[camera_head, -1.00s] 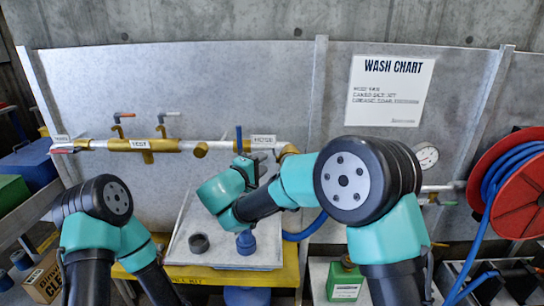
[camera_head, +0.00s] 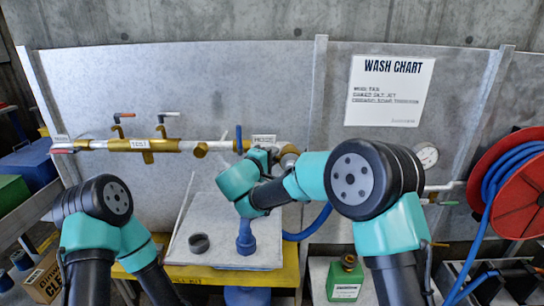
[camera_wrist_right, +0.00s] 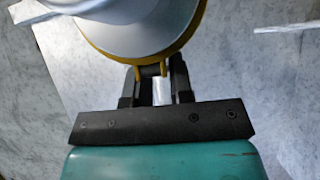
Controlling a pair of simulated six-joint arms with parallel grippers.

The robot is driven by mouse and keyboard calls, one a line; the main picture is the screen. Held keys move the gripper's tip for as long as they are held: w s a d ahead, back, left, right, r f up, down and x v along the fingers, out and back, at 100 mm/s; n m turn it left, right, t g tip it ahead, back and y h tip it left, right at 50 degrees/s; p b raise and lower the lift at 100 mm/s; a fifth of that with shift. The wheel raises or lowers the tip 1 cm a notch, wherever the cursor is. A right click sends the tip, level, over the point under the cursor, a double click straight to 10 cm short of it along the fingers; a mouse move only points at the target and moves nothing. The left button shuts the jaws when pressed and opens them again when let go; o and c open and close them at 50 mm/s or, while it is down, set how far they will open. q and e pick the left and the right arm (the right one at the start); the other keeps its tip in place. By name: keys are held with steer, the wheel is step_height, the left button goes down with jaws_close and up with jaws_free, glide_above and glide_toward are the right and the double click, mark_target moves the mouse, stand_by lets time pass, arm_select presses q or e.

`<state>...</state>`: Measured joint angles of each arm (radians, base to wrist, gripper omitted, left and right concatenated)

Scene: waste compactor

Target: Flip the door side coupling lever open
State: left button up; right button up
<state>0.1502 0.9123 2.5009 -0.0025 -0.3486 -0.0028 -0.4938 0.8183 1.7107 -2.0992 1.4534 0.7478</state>
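The door side lever cannot be singled out. My left gripper is out of view.
A grey tray (camera_head: 205,257) on a yellow stand holds a dark ring (camera_head: 199,243) and a blue fitting (camera_head: 246,240). A blue hose hangs right of it. A green can (camera_head: 345,278) stands low.

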jaws_close()
steer(key=shift+s+n+y, duration=0.1)
steer(key=shift+n+y, duration=0.2)
steer(key=shift+y, duration=0.1)
steer(key=shift+s+a+n+t+y, duration=0.25)
steer(key=shift+n+t+y, duration=0.25)
steer(key=shift+n+y, duration=1)
steer(key=shift+s+a+n+t+y, duration=0.25)
steer(key=shift+n+t+y, duration=0.45)
steer(key=shift+y, duration=1.4)
steer(key=shift+s+a+n+t+y, duration=0.3)
steer(key=shift+n+y, duration=1.1)
steer(key=shift+y, duration=0.4)
steer(key=shift+o, duration=2.1)
jaws_free()
